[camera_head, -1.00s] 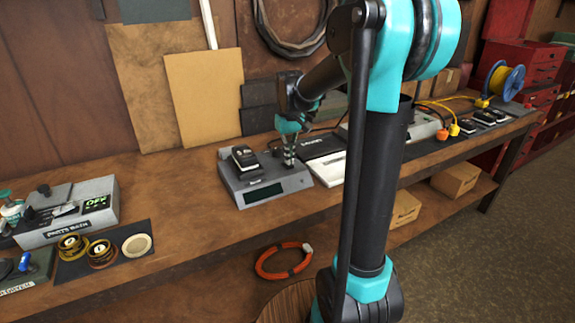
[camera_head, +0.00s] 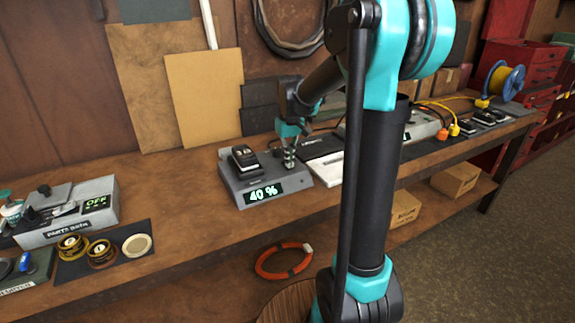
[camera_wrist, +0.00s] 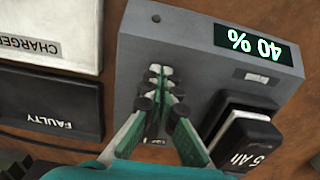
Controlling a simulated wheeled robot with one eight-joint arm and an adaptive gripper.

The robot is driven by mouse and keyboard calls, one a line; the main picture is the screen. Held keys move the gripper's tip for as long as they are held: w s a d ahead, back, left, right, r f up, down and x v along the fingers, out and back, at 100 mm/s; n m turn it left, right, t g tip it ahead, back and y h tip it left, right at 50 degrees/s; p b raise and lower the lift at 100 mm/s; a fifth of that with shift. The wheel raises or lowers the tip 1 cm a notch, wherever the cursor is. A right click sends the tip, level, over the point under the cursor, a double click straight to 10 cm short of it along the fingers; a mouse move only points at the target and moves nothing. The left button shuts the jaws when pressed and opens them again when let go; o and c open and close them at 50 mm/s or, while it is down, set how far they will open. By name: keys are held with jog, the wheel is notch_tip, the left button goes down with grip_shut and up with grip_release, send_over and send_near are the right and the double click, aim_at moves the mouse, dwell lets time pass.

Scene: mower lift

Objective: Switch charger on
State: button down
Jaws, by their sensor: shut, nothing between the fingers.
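The grey charger (camera_head: 229,180) stands on the workbench, and its display (camera_head: 264,193) is lit, reading "40 %". The wrist view also shows the charger (camera_wrist: 204,55) and the lit display (camera_wrist: 252,44). A black battery (camera_head: 244,157) sits on the left of the charger; it also shows in the wrist view (camera_wrist: 245,140). My gripper (camera_head: 290,163) is at the right part of the charger's top. In the wrist view my gripper (camera_wrist: 157,82) is shut and empty, with its fingertips over or on that part. The switch is not clearly visible; the fingers may hide it.
A grey parts-wash unit (camera_head: 70,218) stands at the left. The bench (camera_head: 180,225) between it and the charger is mostly clear.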

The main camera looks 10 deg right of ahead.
jog(key=shift+r, duration=3.5)
